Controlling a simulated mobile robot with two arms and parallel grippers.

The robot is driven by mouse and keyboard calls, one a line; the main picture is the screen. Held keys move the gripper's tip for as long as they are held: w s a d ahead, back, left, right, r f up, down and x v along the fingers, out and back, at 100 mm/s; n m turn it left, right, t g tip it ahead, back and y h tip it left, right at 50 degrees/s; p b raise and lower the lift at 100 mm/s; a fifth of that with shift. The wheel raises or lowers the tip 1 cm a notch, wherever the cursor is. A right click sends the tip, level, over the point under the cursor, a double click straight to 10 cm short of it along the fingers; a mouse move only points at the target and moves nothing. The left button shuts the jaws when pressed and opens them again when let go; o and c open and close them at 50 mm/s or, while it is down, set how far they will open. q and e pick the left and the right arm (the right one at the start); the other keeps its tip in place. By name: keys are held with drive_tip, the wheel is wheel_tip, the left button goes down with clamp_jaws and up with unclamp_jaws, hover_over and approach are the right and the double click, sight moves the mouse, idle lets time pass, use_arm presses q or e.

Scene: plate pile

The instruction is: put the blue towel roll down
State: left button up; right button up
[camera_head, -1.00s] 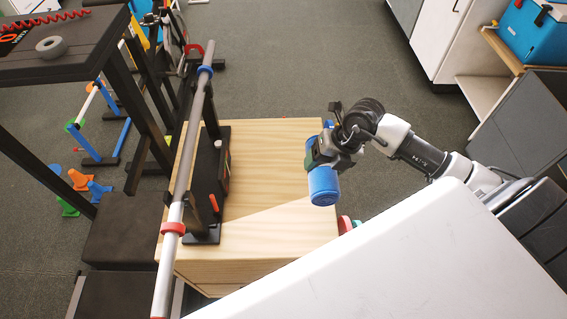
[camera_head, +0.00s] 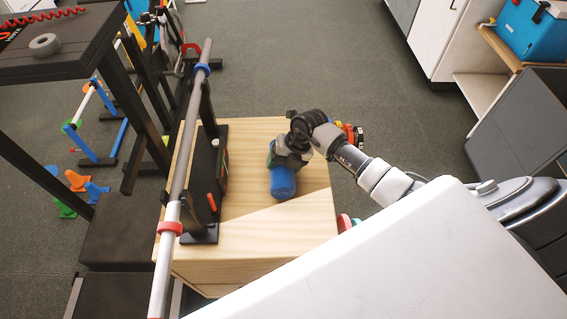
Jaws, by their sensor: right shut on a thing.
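The blue towel roll (camera_head: 283,183) is over the middle of the light wooden box top (camera_head: 262,236), its lower end toward me. My right gripper (camera_head: 282,160) is shut on the roll near its far end. The gripper partly hides the roll, and I cannot tell whether the roll touches the wood. My left gripper is not in view.
A long metal bar (camera_head: 186,150) with red and blue collars runs along the left of the box, on a black stand (camera_head: 202,232). Bare wood lies in front of the roll. A black table (camera_head: 75,55) holds a grey tape ring (camera_head: 45,42). Coloured cones (camera_head: 77,180) stand on the floor.

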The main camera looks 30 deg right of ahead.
drive_tip(key=shift+f, duration=0.2)
drive_tip(key=o, duration=1)
drive_tip(key=shift+d+r, duration=0.1)
drive_tip(key=shift+r, duration=0.15)
drive_tip(key=p+v, duration=0.1)
drive_tip(key=v, duration=1)
drive_tip(key=shift+r, duration=0.35)
drive_tip(key=shift+s+d, duration=0.1)
